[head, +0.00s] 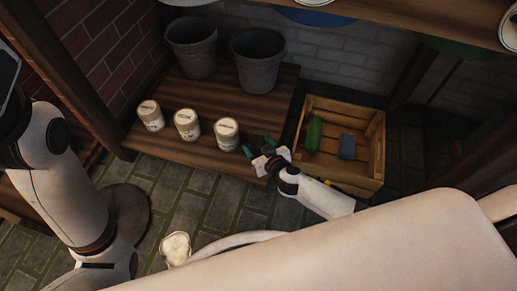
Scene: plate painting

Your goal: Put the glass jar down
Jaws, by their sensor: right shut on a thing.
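My right gripper (262,148) is low over the right front end of the wooden platform, just right of the nearest white jar. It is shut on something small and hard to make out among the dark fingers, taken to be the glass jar. I cannot tell whether it touches the boards. My left arm comes down the left side; its gripper is out of the picture.
Three white lidded jars (187,124) stand in a row on the wooden platform (185,92). Two grey buckets (259,58) stand behind them. A wooden crate (349,181) at right holds a green thing (314,133) and a blue thing (347,147). Bare boards lie between jars and buckets.

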